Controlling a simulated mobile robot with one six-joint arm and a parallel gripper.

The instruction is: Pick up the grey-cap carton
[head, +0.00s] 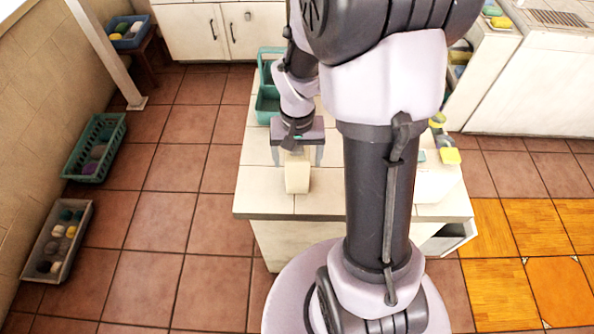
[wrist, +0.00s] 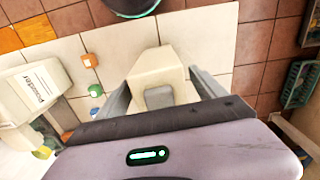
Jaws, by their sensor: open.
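The grey-cap carton (head: 297,174) is a cream block on the near left part of the tiled counter (head: 262,202). In the wrist view the carton (wrist: 156,66) shows its grey cap (wrist: 159,97) facing my gripper. My gripper (head: 297,156) is open above the carton and points down. In the wrist view one finger of my gripper (wrist: 162,88) shows on each side of the carton, with a gap near the cap. The fingers are not closed on it. In the head view my gripper hides the carton's top.
A white printed box (wrist: 42,90) stands on the counter, with an orange block (wrist: 89,60) and a green block (wrist: 96,90) between it and the carton. A teal basket (head: 267,107) sits farther back. Crates (head: 57,240) stand on the floor at left.

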